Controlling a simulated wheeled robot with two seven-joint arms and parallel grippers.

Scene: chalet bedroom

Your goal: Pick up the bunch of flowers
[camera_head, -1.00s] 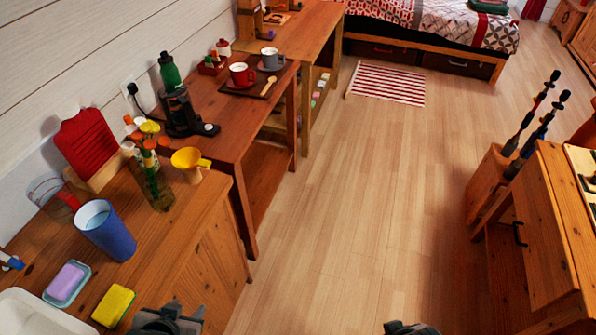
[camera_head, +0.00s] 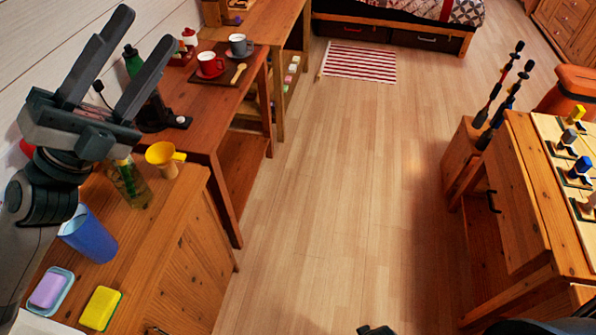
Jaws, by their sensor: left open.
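My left gripper (camera_head: 147,28) is raised high at the upper left with its two long dark fingers apart and nothing between them. It stands in front of the wooden counter (camera_head: 185,225) in the picture. The green glass vase (camera_head: 130,185) stands on the counter below the gripper in view. The blossoms of the bunch of flowers are hidden behind my gripper. Only a small dark tip, probably of my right gripper (camera_head: 376,330), shows at the bottom edge; its jaws cannot be made out.
A yellow funnel (camera_head: 164,158) stands close to the right of the vase. A blue cup (camera_head: 90,236), a yellow sponge (camera_head: 101,308) and a purple soap bar (camera_head: 48,289) on a dish are nearer. A tool table (camera_head: 525,205) is at the right. The floor between is clear.

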